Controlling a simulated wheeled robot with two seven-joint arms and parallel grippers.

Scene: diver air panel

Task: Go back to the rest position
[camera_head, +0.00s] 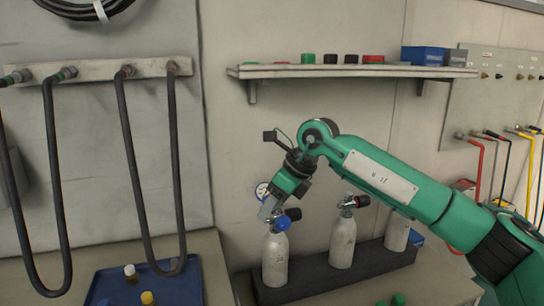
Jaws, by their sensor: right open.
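My right arm (400,185) is green and reaches in from the right. Its gripper (267,208) points down at the top of the leftmost white cylinder (275,260), beside the valve with a blue knob (283,223). The gripper is open; whether its fingers touch the valve I cannot tell. A small gauge (262,190) shows just behind the gripper. My left gripper is not in view.
Two more white cylinders (342,244) stand to the right in a dark rack (330,281). A blue tray (180,289) with small bottles lies at lower left. Black hoses (128,150) hang on the left wall. A shelf (350,71) with coloured caps runs above my arm.

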